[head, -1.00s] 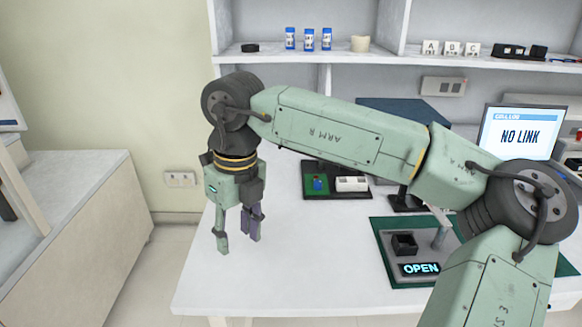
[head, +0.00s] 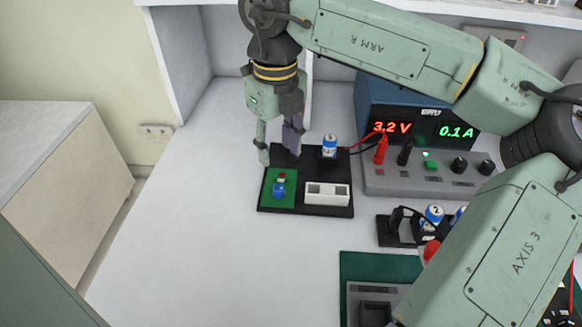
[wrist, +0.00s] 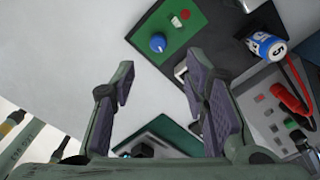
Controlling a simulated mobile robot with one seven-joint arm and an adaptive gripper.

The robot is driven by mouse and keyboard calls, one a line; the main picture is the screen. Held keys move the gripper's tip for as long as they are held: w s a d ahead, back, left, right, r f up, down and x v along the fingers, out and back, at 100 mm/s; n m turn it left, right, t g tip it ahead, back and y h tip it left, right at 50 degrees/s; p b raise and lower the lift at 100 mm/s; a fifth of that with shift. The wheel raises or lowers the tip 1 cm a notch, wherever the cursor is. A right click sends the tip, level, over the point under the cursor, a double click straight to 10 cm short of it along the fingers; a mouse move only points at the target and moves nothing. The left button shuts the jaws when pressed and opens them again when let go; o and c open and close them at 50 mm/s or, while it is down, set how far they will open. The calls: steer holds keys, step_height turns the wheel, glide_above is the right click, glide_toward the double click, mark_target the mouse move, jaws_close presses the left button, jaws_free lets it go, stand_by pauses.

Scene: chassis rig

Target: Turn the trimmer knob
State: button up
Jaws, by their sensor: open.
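The trimmer knob (head: 278,191) is a small blue round knob on a green board (head: 283,176). The green board lies on the left part of a black base on the table. In the wrist view the blue knob (wrist: 158,42) shows with a white mark on it, beyond the fingertips. My gripper (head: 279,156) points down and its fingers are apart with nothing between them. In the head view it appears just behind the knob, apart from it. The open fingers also show in the wrist view (wrist: 158,82).
A white two-slot block (head: 327,194) sits right of the green board. A blue-and-white battery (head: 329,146) stands behind it. A power supply (head: 400,110) reading 3.2 V and 0.1 A, with red and black leads, is to the right. The table's left part is clear.

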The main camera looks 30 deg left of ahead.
mark_target(279, 187)
steer(key=f+p, duration=0.1)
steer(key=f, duration=0.9)
steer(key=shift+s+f, duration=0.2)
steer(key=shift+c, duration=0.5)
jaws_close()
